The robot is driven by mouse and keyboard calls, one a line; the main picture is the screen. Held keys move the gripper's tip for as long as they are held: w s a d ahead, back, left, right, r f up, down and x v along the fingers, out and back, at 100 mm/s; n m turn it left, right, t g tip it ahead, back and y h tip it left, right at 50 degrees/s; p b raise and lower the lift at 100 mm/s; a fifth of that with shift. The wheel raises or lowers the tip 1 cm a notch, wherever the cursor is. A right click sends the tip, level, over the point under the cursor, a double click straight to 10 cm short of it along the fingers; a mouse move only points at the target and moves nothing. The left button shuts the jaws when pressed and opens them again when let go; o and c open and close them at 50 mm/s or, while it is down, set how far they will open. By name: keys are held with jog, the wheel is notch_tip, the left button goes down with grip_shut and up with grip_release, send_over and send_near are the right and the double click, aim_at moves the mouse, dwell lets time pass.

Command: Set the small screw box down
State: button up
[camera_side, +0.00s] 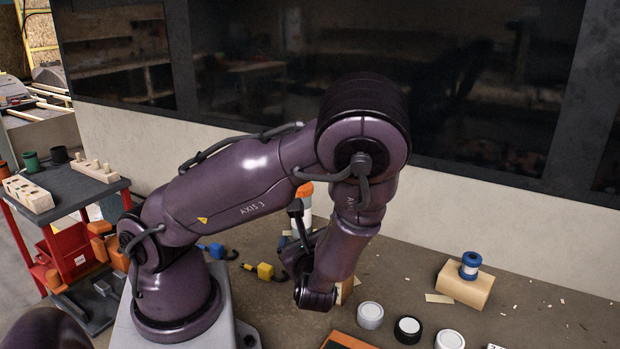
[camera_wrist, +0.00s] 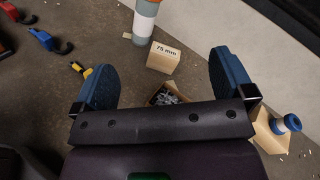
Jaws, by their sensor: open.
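The small screw box (camera_wrist: 156,97), open-topped and filled with grey screws, shows in the wrist view just beyond the edge of my gripper's body, which hides its near part. My gripper (camera_wrist: 162,62) is open, with its two blue fingers wide apart on either side of the box. I see clear gaps between the fingers and the box. The box appears to rest on the brown bench top (camera_wrist: 200,30), though its underside is hidden. In the side view my arm hides most of the gripper, and I cannot make out the screw box there.
A wooden block marked 75 mm (camera_wrist: 163,57) and a white-and-orange bottle (camera_wrist: 145,18) stand just beyond the box. A blue spool (camera_side: 470,265) sits on a wooden block (camera_side: 464,287) to the right. Several round lidded tins (camera_side: 370,315) stand in front. Coloured hooks (camera_side: 265,271) lie left.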

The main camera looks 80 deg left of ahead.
jog(key=s+d+r+n+h, duration=0.2)
jog(key=d+r+n+h, duration=0.4)
jog(key=r+n+h, duration=0.1)
jog(key=s+d+r+n+t+h, duration=0.1)
jog(key=d+r+n+h, duration=0.5)
jog(key=r, duration=0.6)
jog(key=s+n+h, duration=0.1)
jog(key=n+h, duration=0.1)
jog(key=h, duration=0.1)
jog(key=shift+d+r+t, duration=0.25)
jog(key=shift+r+t, duration=0.05)
